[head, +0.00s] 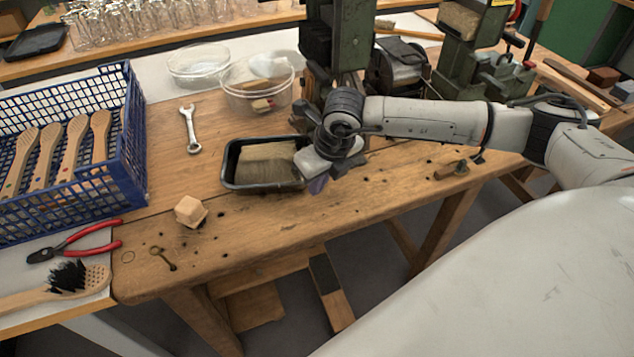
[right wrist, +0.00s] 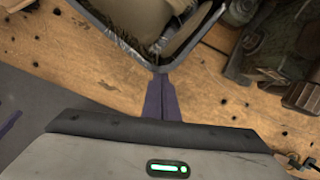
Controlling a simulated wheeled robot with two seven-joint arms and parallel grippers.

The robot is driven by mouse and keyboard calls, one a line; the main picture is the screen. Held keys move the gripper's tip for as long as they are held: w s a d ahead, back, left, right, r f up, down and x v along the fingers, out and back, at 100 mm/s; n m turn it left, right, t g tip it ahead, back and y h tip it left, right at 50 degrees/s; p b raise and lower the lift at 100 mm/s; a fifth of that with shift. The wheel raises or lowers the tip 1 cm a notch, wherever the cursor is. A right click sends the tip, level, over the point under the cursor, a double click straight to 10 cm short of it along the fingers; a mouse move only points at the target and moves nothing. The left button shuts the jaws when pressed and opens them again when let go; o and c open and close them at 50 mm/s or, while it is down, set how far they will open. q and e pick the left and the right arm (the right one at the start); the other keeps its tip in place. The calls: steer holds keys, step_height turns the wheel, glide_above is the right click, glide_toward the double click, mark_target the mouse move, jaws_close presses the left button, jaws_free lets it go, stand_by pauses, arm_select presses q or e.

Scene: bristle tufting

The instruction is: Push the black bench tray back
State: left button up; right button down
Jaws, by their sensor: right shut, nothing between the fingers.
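The black bench tray (head: 232,183) sits on the wooden bench, with tan bristle material (head: 268,160) lying in it. My right gripper (head: 318,184) is at the tray's front right corner, with its fingers shut and empty. In the right wrist view, the shut fingertips (right wrist: 160,78) are at the outside of the tray's corner (right wrist: 150,64). They look touching or nearly so; I cannot tell which. My gripper and wrist hide the tray's right end in the head view. My left gripper is not in view.
Behind the tray are clear round bowls (head: 258,88) and a green machine (head: 335,40). A wrench (head: 190,128) lies behind left, a wooden block (head: 190,211) front left, and a blue crate (head: 125,150) stands far left. The bench in front of the tray is mostly clear.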

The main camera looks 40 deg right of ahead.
steer(key=w+b, duration=0.3)
steer(key=w, duration=0.1)
steer(key=shift+w+a+r, duration=0.1)
steer(key=shift+w, duration=0.05)
steer(key=shift+w+r, duration=0.25)
steer(key=shift+r, duration=0.05)
steer(key=shift+w+d+f, duration=0.15)
steer(key=shift+d, duration=0.1)
steer(key=shift+f, duration=0.15)
steer(key=shift+s, duration=0.25)
steer(key=s, duration=0.1)
steer(key=s+r, duration=0.2)
steer(key=shift+s+d, duration=0.35)
steer(key=v, duration=0.8)
steer(key=shift+a+r+b, duration=0.15)
steer(key=shift+r+b, duration=0.1)
steer(key=shift+b, duration=0.2)
